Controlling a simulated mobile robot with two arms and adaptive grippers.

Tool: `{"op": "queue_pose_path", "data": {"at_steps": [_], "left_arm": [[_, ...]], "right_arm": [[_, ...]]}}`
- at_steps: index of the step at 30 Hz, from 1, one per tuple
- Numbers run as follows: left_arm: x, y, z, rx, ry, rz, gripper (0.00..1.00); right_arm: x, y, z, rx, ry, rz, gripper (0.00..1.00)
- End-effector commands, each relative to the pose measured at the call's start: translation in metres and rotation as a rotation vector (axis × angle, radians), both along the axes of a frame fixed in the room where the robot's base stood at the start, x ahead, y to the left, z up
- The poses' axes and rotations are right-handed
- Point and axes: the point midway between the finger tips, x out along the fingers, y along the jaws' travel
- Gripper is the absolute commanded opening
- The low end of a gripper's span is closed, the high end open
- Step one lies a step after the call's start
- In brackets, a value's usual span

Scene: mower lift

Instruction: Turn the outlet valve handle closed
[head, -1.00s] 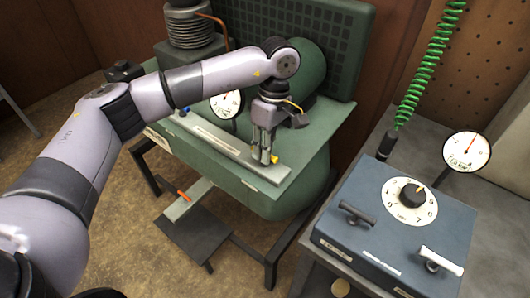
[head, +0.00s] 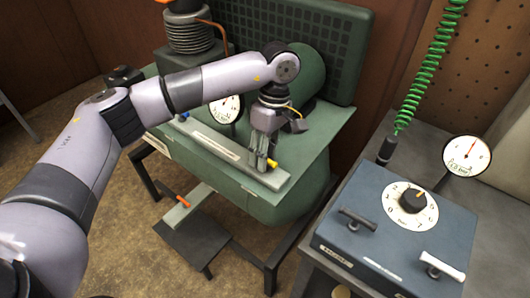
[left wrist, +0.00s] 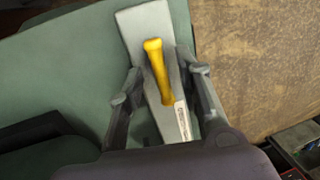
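A yellow handle (head: 272,164) stands at the near right end of a grey strip (head: 232,153) on the green machine's top; I take it for the outlet valve handle. In the left wrist view the yellow handle (left wrist: 158,70) lies roughly lengthwise along the grey strip (left wrist: 142,22). My left gripper (head: 262,167) points down at it. In the left wrist view the gripper's fingers (left wrist: 162,85) are apart, one on each side of the handle, with gaps between. In the head view the fingers partly hide the handle. My right gripper is out of view.
A blue handle (head: 184,116) is at the strip's far left end, near a gauge (head: 227,107). A blue box (head: 385,250) with a dial (head: 411,204) and two T-handles stands at right, beside another gauge (head: 466,156). A green coiled hose (head: 428,70) hangs above.

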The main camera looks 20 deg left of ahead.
Motion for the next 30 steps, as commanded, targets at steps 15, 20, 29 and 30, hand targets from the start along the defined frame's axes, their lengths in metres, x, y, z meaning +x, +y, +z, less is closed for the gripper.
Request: {"op": "queue_pose_path", "data": {"at_steps": [15, 20, 29, 30], "left_arm": [[0.010, -0.004, 0.049, -0.001, -0.005, 0.001, 0.32], [0.016, -0.006, 0.082, 0.000, -0.003, 0.001, 0.32], [0.022, -0.008, 0.116, 0.000, -0.001, 0.000, 0.32], [0.022, -0.008, 0.117, 0.000, -0.001, 0.000, 0.32]], "right_arm": [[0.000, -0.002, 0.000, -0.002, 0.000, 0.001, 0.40], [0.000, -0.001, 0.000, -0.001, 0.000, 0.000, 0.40], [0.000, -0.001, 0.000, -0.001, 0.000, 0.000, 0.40], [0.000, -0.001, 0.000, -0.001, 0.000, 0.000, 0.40]]}}
